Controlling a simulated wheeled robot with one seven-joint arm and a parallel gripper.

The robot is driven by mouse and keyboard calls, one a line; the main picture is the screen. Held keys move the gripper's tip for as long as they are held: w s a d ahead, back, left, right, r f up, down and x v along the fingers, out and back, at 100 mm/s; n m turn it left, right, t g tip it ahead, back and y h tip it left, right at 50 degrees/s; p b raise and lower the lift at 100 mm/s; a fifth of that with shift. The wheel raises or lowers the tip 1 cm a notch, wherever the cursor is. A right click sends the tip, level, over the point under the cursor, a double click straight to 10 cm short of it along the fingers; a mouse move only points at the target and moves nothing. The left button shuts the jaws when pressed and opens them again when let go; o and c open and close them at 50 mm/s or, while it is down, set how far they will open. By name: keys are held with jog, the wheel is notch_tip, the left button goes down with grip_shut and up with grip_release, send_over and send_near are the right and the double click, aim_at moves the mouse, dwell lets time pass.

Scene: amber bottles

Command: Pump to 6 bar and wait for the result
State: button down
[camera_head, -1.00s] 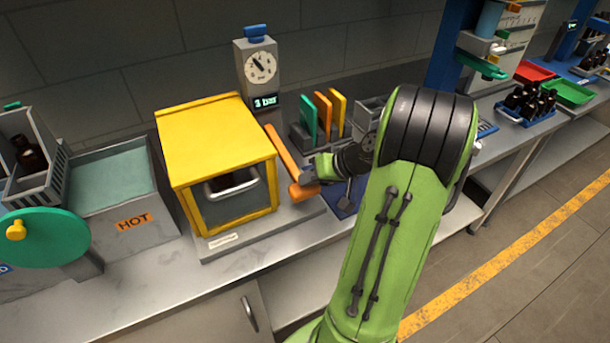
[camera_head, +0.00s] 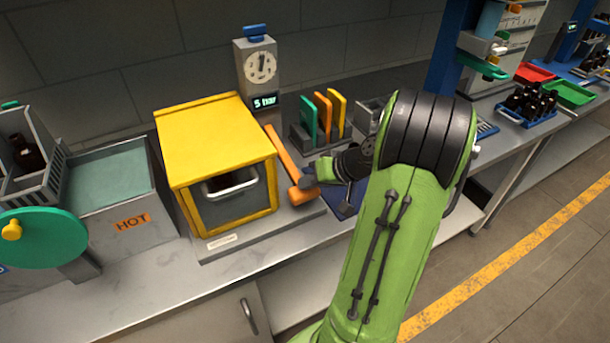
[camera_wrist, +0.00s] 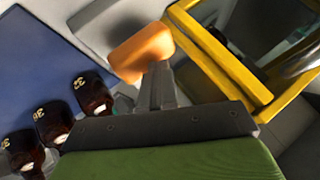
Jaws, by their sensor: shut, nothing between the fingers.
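A yellow test box (camera_head: 215,140) with a clear front stands on the counter, with a grey-handled basket inside. Behind it is a gauge post with a round dial (camera_head: 261,66) and a green display (camera_head: 265,101) reading 5 bar. An orange lever (camera_head: 284,158) slopes down along the box's right side to a thick orange grip (camera_head: 302,193). My gripper (camera_head: 311,175) is at that grip. In the wrist view my shut fingers (camera_wrist: 157,85) are at the orange grip (camera_wrist: 141,53), with nothing between them. Whether they touch it is hard to tell.
Green, orange and yellow upright plates (camera_head: 323,113) stand behind my gripper. A bath marked HOT (camera_head: 118,190) and a green wheel (camera_head: 45,236) are at the left.

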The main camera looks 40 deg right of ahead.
dwell(0.4)
jog(key=shift+r+p, duration=2.6)
jog(key=shift+r, duration=0.55)
jog(key=shift+r, duration=0.1)
notch_tip(320, 180, up, 5)
jog(key=p, duration=0.4)
